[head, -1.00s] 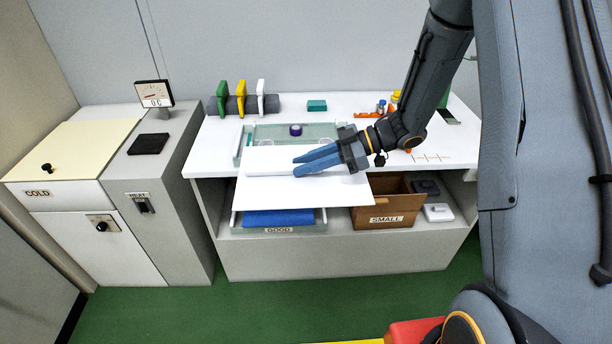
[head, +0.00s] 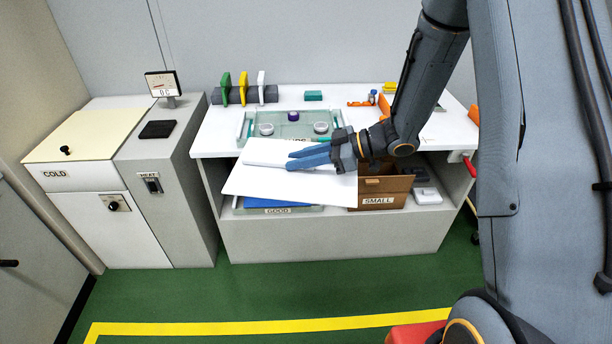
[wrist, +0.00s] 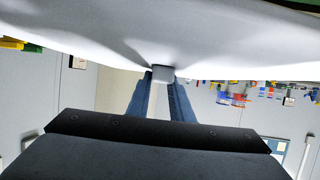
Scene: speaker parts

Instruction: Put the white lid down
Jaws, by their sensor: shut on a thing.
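The white lid (head: 262,186) is a broad flat panel in the head view, held in front of the workbench and a little tilted. My gripper (head: 308,157) has its blue fingers shut on the lid near its back edge. In the wrist view the lid (wrist: 160,35) fills the top of the picture, and a small grey block on it (wrist: 162,73) sits between my fingertips. The lid hides part of the bench's front edge and part of the shelf below.
The white workbench (head: 222,138) carries a glassy tray (head: 290,128) with small round parts, and a rack with green, yellow and white plates. Below are a brown SMALL box (head: 377,202) and a GOOD tray (head: 277,210). A COLD cabinet (head: 80,145) stands left; the green floor is clear.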

